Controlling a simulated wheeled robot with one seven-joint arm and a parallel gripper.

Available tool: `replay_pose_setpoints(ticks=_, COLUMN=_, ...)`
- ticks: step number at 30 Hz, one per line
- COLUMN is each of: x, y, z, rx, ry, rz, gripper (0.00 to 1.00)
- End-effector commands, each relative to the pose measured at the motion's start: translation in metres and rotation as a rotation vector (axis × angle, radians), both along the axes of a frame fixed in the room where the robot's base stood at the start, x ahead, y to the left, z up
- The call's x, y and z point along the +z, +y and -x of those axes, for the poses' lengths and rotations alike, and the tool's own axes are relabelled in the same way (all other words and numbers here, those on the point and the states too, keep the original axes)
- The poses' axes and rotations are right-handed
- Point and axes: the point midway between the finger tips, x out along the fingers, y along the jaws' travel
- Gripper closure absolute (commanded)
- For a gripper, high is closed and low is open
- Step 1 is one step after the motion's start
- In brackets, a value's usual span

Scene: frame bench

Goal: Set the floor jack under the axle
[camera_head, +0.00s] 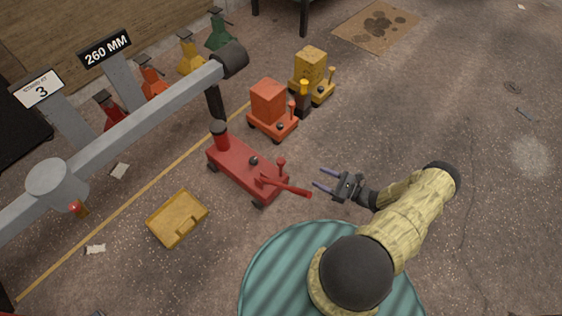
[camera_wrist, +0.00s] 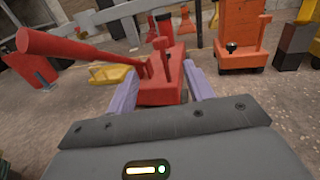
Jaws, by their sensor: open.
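The red floor jack (camera_head: 238,170) stands on the floor in the middle, its round saddle post at the far left end and its handle (camera_head: 285,185) pointing right. The grey axle beam (camera_head: 130,130) runs diagonally above the floor to the left, with a dark round end at upper right. The jack is on the near side of the beam, apart from it. My gripper (camera_head: 322,181) is open and empty, just right of the jack's handle end. In the wrist view, the jack's red body (camera_wrist: 160,85) shows ahead between the two purple fingers, with its handle slanting to the left.
An orange wheeled unit (camera_head: 270,105) and a yellow one (camera_head: 312,75) stand behind the jack, with a dark block (camera_head: 302,98) between. A yellow tray (camera_head: 178,218) lies left of the jack. Several coloured stands line the far side of the beam. Floor to the right is mostly clear.

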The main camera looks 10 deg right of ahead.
Motion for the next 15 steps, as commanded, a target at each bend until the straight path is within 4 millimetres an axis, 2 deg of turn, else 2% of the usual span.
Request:
replay_pose_setpoints(ticks=8, x=-0.001, y=0.014, z=-0.011, rx=0.005, ry=0.0, rz=-0.001, gripper=0.48)
replay_pose_setpoints(ticks=15, x=-0.002, y=0.044, z=-0.037, rx=0.006, ry=0.0, rz=0.0, gripper=0.48)
